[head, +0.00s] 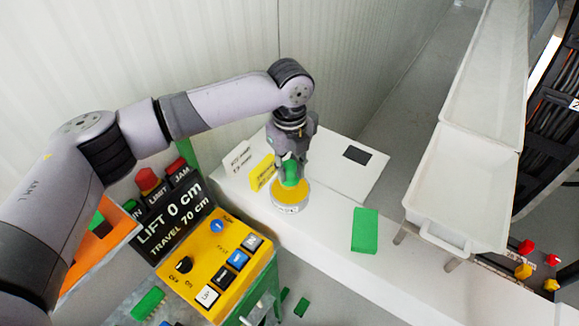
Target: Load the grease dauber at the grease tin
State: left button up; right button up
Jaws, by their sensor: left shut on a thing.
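The grease tin (289,206) is a round pale tin with yellow-orange grease showing in its open top. It stands on the white bench, left of centre. My left gripper (291,166) points down directly over the tin. It is shut on a green thing, which looks like the grease dauber (291,178). The dauber's lower end is over or in the grease; I cannot tell whether it touches. My right gripper is not in view.
A yellow control panel (222,257) with buttons and a lift display (175,226) stands at the lower left. A green block (365,231) lies on the bench right of the tin. A yellow sign (262,172) is close behind the gripper. A white trough (458,190) is at right.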

aim_at(290, 162)
pick_arm(q)
notch_tip(290, 162, up, 3)
jog(key=shift+f+p, duration=0.15)
jog(key=shift+p, duration=0.85)
jog(key=shift+r+p, duration=0.55)
jog(key=shift+r, duration=0.4)
